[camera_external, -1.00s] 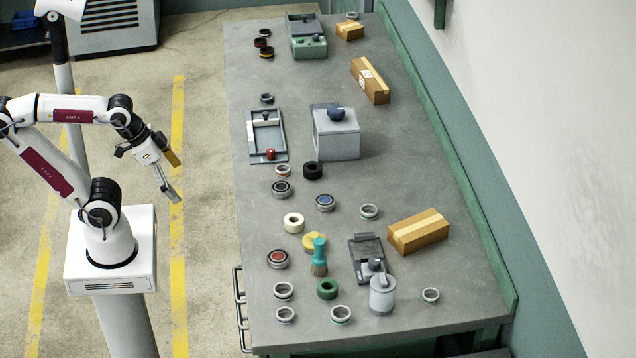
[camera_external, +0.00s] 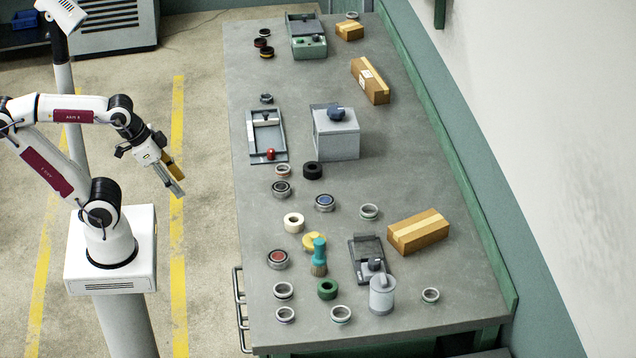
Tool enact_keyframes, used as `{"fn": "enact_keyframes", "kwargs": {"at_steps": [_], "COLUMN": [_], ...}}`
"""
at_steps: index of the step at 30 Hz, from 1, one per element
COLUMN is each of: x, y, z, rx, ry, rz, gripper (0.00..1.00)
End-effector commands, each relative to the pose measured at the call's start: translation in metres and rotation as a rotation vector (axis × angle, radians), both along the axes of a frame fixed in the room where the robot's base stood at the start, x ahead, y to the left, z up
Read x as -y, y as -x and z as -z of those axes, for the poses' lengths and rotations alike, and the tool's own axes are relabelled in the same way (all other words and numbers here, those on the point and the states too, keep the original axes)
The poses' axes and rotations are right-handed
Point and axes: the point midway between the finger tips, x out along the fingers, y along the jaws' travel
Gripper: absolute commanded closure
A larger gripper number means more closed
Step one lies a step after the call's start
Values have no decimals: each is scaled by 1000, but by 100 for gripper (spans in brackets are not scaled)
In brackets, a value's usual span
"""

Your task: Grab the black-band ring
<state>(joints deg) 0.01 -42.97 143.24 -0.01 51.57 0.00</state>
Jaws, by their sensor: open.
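My gripper (camera_external: 181,186) hangs over the floor to the left of the workbench. It is open and empty, away from every ring. Several small metal rings lie on the bench, and their band colours are hard to read at this size. A small dark-looking ring (camera_external: 266,99) lies above the grey clamp tray and may be the black-band one. A ring with a reddish band (camera_external: 283,171) lies beside a thick, all-black roll (camera_external: 313,171). Pale rings lie at the near left (camera_external: 284,291), near the middle (camera_external: 369,212) and at the near right (camera_external: 430,295).
The workbench (camera_external: 420,170) holds a grey clamp tray (camera_external: 283,140), a grey box with a dark knob (camera_external: 336,140), cardboard boxes (camera_external: 418,232), a teal-handled brush (camera_external: 319,255), a grey canister (camera_external: 382,296), tape rolls and round tins. Its right half has bare areas.

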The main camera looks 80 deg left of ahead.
Motion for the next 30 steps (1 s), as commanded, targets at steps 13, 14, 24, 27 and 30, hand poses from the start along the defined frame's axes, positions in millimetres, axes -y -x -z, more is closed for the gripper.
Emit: {"fn": "enact_keyframes", "kwargs": {"at_steps": [13,14,24,27,30], "x": [13,17,80,100,120], "y": [-16,-20,-89,-109,-129], "z": [-2,-2,-9,-11,-11], "rx": [21,28,124,153,180], "ry": [33,42,198,246,291], "rz": [19,24,69,72,69], "gripper": [56,56,56,56,56]}}
